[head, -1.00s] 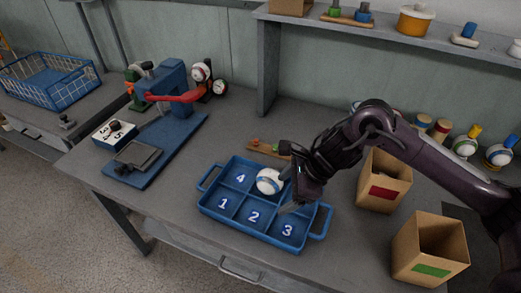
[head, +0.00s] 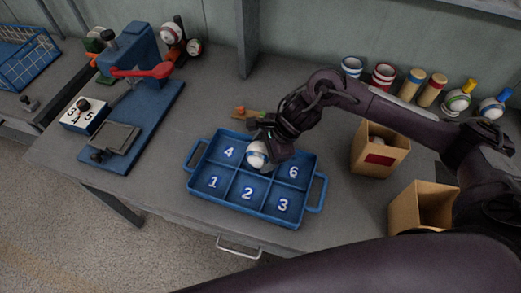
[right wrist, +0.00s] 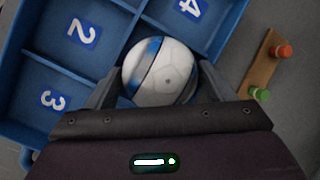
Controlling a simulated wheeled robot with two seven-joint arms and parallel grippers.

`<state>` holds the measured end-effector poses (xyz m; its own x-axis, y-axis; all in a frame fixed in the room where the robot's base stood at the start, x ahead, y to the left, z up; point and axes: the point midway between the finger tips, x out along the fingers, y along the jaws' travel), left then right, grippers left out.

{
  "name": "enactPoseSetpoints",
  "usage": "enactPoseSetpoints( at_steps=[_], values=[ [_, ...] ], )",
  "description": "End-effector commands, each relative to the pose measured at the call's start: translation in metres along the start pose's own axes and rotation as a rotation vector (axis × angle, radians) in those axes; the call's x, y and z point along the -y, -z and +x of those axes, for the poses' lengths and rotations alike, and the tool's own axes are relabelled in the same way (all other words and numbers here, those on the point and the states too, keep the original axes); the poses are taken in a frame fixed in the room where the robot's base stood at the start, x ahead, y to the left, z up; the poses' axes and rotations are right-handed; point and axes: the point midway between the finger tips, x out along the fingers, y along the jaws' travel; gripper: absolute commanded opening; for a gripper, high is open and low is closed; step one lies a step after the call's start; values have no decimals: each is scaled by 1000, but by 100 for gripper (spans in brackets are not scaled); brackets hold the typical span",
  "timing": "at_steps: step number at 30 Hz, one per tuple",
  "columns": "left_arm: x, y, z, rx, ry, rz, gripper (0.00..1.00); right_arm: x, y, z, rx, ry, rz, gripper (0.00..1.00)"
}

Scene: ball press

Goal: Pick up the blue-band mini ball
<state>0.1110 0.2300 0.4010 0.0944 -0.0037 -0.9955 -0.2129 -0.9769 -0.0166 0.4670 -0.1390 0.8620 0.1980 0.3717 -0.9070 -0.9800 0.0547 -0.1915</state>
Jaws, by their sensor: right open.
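The blue-band mini ball (head: 257,154) is white with a blue band. It sits in the back middle compartment of the blue numbered tray (head: 234,206), between 4 and 6. My right gripper (head: 264,146) is over the ball from behind. In the right wrist view the ball (right wrist: 160,72) lies between the two spread fingers (right wrist: 158,88), one on each side of it. The gripper is open; whether a finger touches the ball I cannot tell. My left gripper is not in view; a dark arm link of mine crosses the lower right of the head view.
A blue press (head: 130,62) with a red handle stands at the left. A box with a red label (head: 380,150) and a box with a green label (head: 422,207) stand right of the tray. A wooden strip with pegs (right wrist: 265,65) lies just behind the tray.

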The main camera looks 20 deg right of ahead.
Motion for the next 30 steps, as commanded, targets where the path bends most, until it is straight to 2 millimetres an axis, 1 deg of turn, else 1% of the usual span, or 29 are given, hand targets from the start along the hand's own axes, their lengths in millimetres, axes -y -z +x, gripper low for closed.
enactPoseSetpoints(
  at_steps=[1, 3, 7, 13, 16, 23, 26, 29, 30],
  values=[
    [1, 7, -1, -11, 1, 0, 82, 0, 0, 2, 0, 0, 1, 75],
    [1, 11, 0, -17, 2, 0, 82, 0, 0, 3, 0, 1, 1, 75],
    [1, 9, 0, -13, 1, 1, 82, 0, 0, 3, 0, 1, 1, 75],
    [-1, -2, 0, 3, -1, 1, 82, 0, 0, 2, 0, 1, 1, 49],
    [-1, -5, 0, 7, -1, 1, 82, 0, 0, 2, 1, 2, 1, 49],
    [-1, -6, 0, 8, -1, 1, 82, 1, -1, 1, 1, 2, 0, 49],
    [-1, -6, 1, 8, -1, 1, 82, 2, -3, -4, 2, 3, 0, 49],
    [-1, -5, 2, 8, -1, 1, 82, 5, -7, -13, 3, 4, -2, 49],
    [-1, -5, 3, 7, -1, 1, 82, 6, -9, -19, 3, 6, -1, 49]
  ],
)
